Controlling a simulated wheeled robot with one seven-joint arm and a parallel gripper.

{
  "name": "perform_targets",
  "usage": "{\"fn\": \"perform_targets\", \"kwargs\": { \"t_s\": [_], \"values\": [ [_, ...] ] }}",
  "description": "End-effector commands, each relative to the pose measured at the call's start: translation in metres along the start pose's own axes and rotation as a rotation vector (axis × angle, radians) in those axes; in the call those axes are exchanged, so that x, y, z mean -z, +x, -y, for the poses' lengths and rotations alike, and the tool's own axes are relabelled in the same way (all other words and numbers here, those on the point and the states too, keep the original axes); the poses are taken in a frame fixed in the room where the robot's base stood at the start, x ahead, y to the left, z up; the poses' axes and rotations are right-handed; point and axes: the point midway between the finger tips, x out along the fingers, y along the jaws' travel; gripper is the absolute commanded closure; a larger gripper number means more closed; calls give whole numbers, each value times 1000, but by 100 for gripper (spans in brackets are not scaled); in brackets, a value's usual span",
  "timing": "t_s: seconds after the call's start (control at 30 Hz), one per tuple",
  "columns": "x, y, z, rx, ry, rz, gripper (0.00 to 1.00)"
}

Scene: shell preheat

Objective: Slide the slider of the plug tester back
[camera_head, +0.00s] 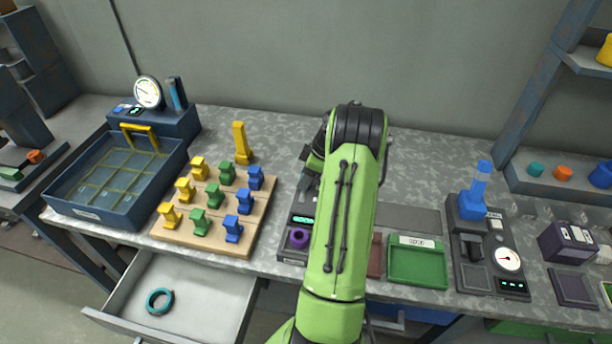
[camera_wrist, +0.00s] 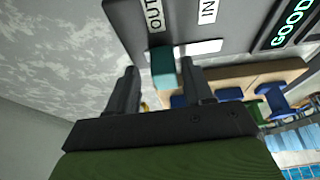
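The plug tester (camera_wrist: 185,22) is a dark panel with OUT and IN labels and a display reading GOOD in the wrist view. In the head view, part of the tester (camera_head: 291,246) shows left of my green arm, with a lit display and a purple ring. The slider appears as a teal block (camera_wrist: 163,70) at the OUT end of a pale slot. My gripper (camera_wrist: 159,68) is open, one dark finger on each side of the teal block. A gap shows on the left; contact on the right is unclear. My arm hides the slider in the head view.
A wooden board (camera_head: 247,222) with yellow, green and blue pieces stands left of the tester. A green tray (camera_head: 418,266) and a gauge device (camera_head: 499,258) are to the right. An open drawer (camera_head: 190,297) holding a teal ring juts out below.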

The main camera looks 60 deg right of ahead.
Motion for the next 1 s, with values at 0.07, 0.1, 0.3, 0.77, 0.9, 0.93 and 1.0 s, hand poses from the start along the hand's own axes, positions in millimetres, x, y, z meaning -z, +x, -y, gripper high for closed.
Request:
{"fn": "perform_targets", "kwargs": {
  "t_s": [0.07, 0.1, 0.3, 0.77, 0.9, 0.93, 1.0],
  "values": [
    [0, 0, 0, 2, 0, 0, 49],
    [0, 0, 0, 2, 0, 0, 49],
    [0, -33, 0, -2, -1, 1, 49],
    [1, -150, -1, -2, 1, 0, 49],
    [0, -158, 0, 0, 0, 0, 49],
    [0, -158, 0, 0, 0, 0, 49],
    [0, -158, 0, 0, 0, 0, 49]
  ]
}}
